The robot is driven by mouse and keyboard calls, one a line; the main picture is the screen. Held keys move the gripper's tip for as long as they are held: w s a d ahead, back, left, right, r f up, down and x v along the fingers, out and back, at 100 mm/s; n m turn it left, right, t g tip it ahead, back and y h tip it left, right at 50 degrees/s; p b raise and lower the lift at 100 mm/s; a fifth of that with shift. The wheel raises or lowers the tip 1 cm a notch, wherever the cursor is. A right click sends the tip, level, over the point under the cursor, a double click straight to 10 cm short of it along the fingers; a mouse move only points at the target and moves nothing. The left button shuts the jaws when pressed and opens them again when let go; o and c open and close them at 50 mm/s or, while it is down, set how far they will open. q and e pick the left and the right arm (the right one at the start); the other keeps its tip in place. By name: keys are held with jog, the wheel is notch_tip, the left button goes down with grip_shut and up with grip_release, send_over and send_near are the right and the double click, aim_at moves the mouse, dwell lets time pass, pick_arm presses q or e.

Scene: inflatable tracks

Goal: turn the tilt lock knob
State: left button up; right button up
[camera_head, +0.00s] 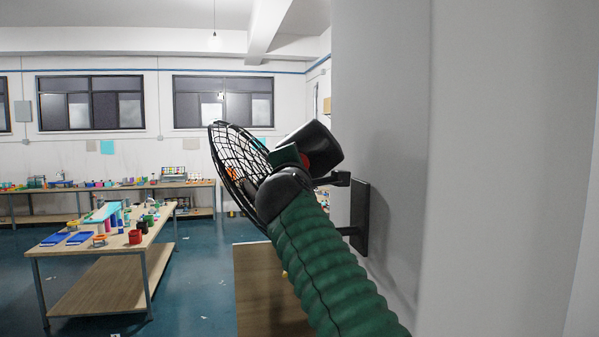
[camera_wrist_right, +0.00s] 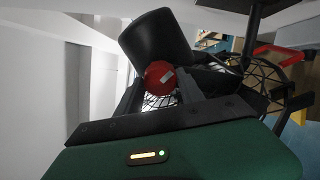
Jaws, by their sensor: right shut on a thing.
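A black wall fan (camera_head: 237,150) with a wire cage and a dark rounded motor housing (camera_head: 318,143) is mounted on the wall at centre. A red knob (camera_wrist_right: 159,76), taken as the tilt lock knob, sits below the motor housing in the right wrist view and carries a small pale mark. My right gripper (camera_wrist_right: 158,90) is shut on the red knob, with a finger on either side. In the head view its green arm reaches up from below and hides most of the knob. My left gripper is not in view.
A black wall bracket (camera_head: 360,215) holds the fan, and a grey wall (camera_head: 480,170) fills the right side. A wooden surface (camera_head: 262,290) lies below the arm. A workbench (camera_head: 110,245) with colourful items stands further left, with open floor around it.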

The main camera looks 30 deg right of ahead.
jog(key=m+b, duration=0.1)
jog(key=m, duration=0.5)
jog(key=shift+r+h, duration=0.15)
jog(key=shift+h, duration=0.25)
jog(key=shift+s, duration=0.1)
jog(key=o, duration=1.4)
jog(key=shift+w+d, duration=0.15)
jog(key=shift+w, duration=0.05)
jog(key=shift+d+f, duration=0.15)
jog(key=shift+f, duration=0.05)
